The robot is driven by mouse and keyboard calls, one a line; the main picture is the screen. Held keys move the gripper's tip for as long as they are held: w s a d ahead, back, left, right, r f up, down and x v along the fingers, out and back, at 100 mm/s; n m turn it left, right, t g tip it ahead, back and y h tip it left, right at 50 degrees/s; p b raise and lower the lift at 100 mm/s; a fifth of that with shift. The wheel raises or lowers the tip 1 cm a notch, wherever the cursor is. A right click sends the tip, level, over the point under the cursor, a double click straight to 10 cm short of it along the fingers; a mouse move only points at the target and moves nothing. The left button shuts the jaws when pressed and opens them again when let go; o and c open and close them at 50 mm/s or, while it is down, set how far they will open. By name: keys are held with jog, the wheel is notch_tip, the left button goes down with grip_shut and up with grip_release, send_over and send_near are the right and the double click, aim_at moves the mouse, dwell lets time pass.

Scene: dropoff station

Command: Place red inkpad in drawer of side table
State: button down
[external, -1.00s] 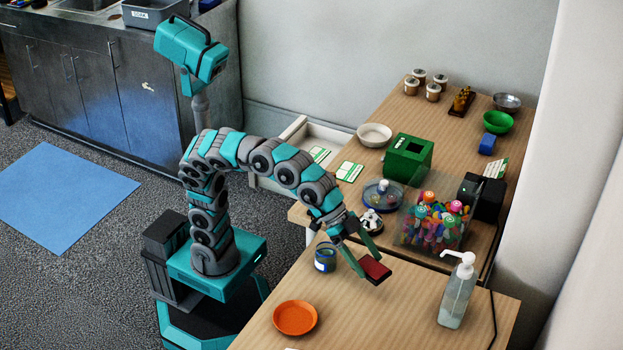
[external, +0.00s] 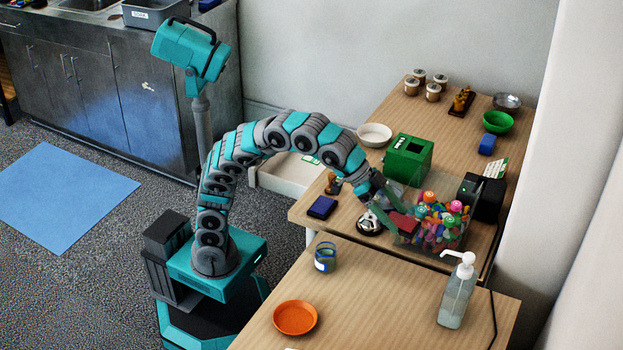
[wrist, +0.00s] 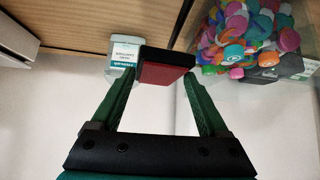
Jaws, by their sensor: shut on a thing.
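My gripper (external: 395,222) is shut on the red inkpad (external: 404,222) and holds it above the table, in front of the clear bin. In the wrist view, the red inkpad (wrist: 163,74), with a dark edge, sits between the green fingertips of my gripper (wrist: 162,68). The white drawer (external: 280,177) stands pulled out at the left side of the side table (external: 460,120). My arm hides part of the drawer's inside.
A clear bin of colourful pieces (external: 440,225) is right beside the gripper. A green box (external: 408,160), white bowl (external: 375,134) and blue pad (external: 322,207) are nearby. The near table holds a blue jar (external: 325,257), orange plate (external: 295,318) and pump bottle (external: 457,292).

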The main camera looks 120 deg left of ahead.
jog(key=shift+n+y, duration=0.7)
jog(key=shift+n, duration=0.1)
jog(key=a+r, duration=0.1)
jog(key=a, duration=0.1)
jog(key=a+r+p, duration=0.1)
jog(key=a+r, duration=0.1)
jog(key=a, duration=0.1)
jog(key=a+r, duration=0.2)
jog(key=a, duration=0.1)
jog(key=shift+w+a, duration=0.15)
jog(key=shift+w, duration=0.25)
jog(key=a+f+n+g+y+p, duration=0.1)
jog(key=a+f+n+y+p, duration=0.2)
jog(key=a, duration=1.8)
jog(key=n+g+y, duration=0.2)
jog(key=n+g, duration=0.1)
jog(key=n, duration=0.2)
send_over(420, 137)
jog(key=w+d, duration=0.2)
jog(key=d, duration=0.3)
notch_tip(420, 137, down, 8)
jog(key=r, duration=0.1)
jog(key=shift+s+f, duration=0.2)
jog(key=shift+f, duration=4.85)
jog(key=shift+d+f, duration=0.1)
jog(key=shift+f, duration=0.1)
grip_release()
jog(key=shift+r, duration=0.15)
